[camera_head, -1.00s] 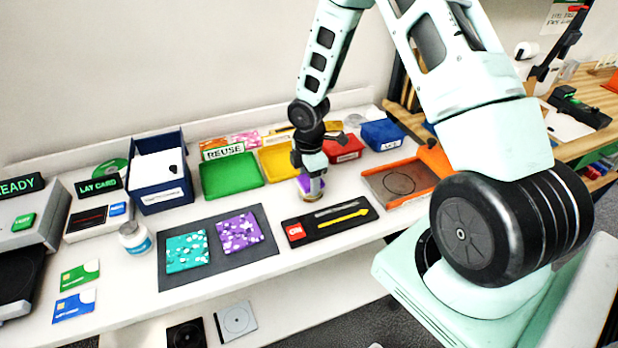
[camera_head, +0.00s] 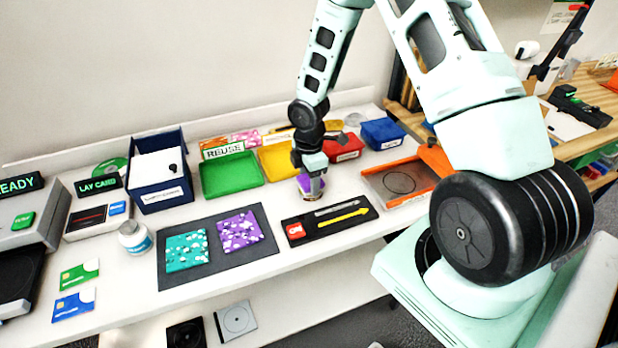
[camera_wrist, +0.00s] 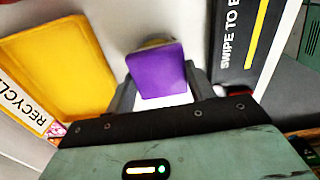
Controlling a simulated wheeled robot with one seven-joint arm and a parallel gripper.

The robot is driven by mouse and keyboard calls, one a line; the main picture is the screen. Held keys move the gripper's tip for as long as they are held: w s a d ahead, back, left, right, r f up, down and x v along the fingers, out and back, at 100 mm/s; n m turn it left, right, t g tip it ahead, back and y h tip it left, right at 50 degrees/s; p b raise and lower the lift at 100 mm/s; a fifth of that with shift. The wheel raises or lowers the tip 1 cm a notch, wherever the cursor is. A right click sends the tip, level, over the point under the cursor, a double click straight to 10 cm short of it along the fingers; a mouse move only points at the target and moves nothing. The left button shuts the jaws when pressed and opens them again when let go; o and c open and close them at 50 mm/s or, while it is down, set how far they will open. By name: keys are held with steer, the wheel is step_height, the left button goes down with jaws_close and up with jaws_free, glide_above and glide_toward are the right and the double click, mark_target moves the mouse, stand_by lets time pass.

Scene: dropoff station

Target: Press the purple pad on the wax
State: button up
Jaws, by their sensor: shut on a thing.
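My gripper (camera_head: 310,176) is shut on the purple pad (camera_wrist: 157,74) and points down over the white bench. The pad also shows in the head view (camera_head: 306,186), between the fingers. A small round gold-rimmed thing (camera_head: 314,198), which looks like the wax tin, is directly under the pad. Its yellowish edge (camera_wrist: 156,43) shows past the pad in the wrist view. The pad hides most of it, so the wax surface is not visible. The pad looks very close to it, but I cannot tell whether they touch.
A yellow tray (camera_head: 279,160) and a green tray (camera_head: 231,175) stand behind and to the left. A black swipe panel (camera_head: 329,218) lies just in front. An orange-edged tray (camera_head: 398,182) is to the right. A dark mat (camera_head: 212,254) with two patterned squares lies front left.

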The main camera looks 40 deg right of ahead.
mark_target(309, 180)
steer(key=shift+f, duration=0.45)
stand_by(1.1)
step_height(309, 180, up, 7)
steer(key=p, duration=0.6)
steer(key=shift+r, duration=0.1)
stand_by(1.0)
